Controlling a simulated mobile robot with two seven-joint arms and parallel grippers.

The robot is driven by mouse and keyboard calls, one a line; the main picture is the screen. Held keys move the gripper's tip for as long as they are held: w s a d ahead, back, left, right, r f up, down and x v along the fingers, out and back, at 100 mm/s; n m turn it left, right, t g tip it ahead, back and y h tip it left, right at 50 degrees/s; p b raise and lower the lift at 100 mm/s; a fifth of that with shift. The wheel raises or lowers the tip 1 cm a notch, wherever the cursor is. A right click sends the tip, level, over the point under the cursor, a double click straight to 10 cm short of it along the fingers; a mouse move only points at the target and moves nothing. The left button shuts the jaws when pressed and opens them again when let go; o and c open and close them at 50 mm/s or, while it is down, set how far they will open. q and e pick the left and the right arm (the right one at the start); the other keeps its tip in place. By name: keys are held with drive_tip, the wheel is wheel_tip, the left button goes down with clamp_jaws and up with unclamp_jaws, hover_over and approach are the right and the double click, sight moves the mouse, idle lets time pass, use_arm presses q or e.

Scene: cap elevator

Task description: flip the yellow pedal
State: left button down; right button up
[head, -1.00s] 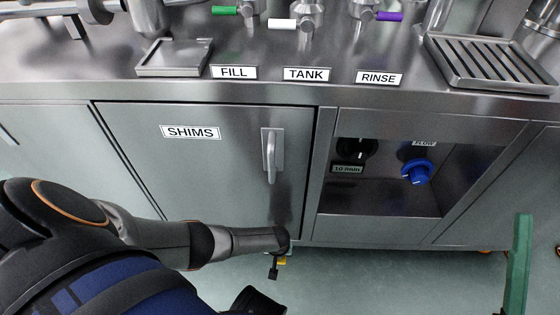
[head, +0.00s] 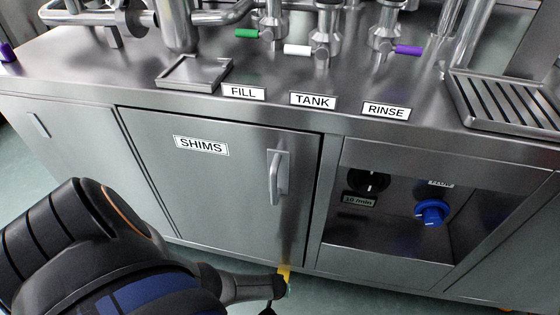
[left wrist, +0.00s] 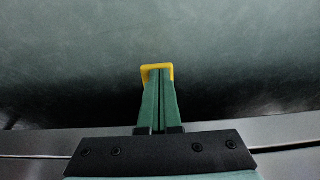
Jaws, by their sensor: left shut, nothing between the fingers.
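The yellow pedal (head: 284,272) shows in the head view as a small strip at the bottom edge of the cabinet, below the SHIMS door. It also shows in the left wrist view as a yellow edge (left wrist: 157,67) around the fingertips. My left gripper (left wrist: 159,78) has its green fingers together, with nothing between them. The fingertips overlap the pedal in the picture; I cannot tell whether they touch it. In the head view my left wrist is beside the pedal and the fingers are mostly hidden. My right gripper is not in view.
The SHIMS door (head: 215,185) with its upright handle (head: 278,177) is closed above the pedal. To its right a recess holds a black knob (head: 367,182) and a blue knob (head: 432,212). A steel counter (head: 110,68) with valves runs above. Green floor lies below.

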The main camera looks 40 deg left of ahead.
use_arm(q)
drive_tip(key=shift+f+b, duration=0.3)
drive_tip(key=shift+f, duration=0.15)
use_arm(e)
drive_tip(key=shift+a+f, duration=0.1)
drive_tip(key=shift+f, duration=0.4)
use_arm(q)
drive_tip(key=shift+f, duration=0.1)
